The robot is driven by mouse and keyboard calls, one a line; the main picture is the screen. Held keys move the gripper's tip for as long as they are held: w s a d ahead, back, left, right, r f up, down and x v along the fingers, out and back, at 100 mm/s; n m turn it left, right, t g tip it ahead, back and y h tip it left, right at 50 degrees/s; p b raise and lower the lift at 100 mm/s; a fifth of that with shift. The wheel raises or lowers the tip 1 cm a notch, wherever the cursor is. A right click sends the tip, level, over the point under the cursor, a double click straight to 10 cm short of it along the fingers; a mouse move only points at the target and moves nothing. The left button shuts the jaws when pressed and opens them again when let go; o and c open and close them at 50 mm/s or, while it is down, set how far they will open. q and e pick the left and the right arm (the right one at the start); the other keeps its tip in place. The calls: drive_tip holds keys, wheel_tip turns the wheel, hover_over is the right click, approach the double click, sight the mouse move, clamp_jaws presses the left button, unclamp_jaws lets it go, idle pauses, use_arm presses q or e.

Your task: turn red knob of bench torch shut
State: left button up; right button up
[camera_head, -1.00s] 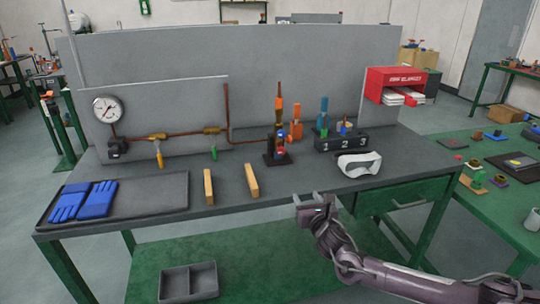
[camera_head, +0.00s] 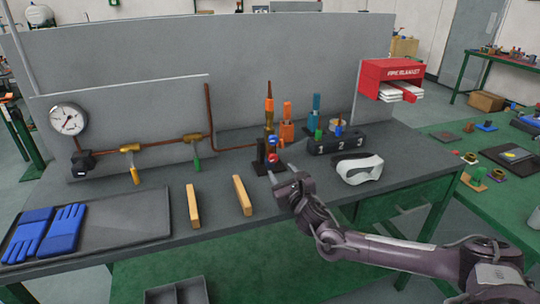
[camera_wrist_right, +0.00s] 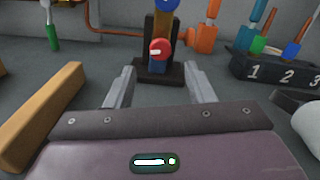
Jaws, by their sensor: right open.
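The bench torch (camera_head: 268,130) stands upright in a dark base on the bench, with a copper tip on top. Its red knob (camera_head: 272,157) faces me, low on the torch. In the right wrist view the red knob (camera_wrist_right: 160,48) shows a white mark, with a blue knob (camera_wrist_right: 166,5) above it. My right gripper (camera_head: 283,172) is open and empty, just in front of the torch base. In the wrist view its fingers (camera_wrist_right: 160,75) point at the torch, one on each side, apart from the knob. My left gripper is out of view.
Two wooden blocks (camera_head: 242,195) lie left of my right gripper. White goggles (camera_head: 360,169) and a numbered black rack (camera_head: 340,141) with torches are to the right. A tray (camera_head: 120,220) with blue gloves (camera_head: 46,232) is at the left. A copper pipe runs behind.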

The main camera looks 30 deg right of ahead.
sight(274, 159)
drive_tip(key=shift+w+d+r, duration=0.15)
drive_tip(key=shift+w+r, duration=0.05)
drive_tip(key=shift+w, duration=0.15)
drive_tip(key=shift+w+r, duration=0.15)
drive_tip(key=shift+w, duration=0.2)
drive_tip(key=x, duration=0.4)
drive_tip(key=shift+w+d, duration=0.1)
drive_tip(key=shift+w, duration=0.65)
drive_tip(key=c, duration=0.7)
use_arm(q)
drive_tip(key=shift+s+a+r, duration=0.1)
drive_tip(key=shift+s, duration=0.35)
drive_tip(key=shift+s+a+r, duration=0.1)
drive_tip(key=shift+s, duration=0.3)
use_arm(e)
drive_tip(key=shift+c, duration=1.2)
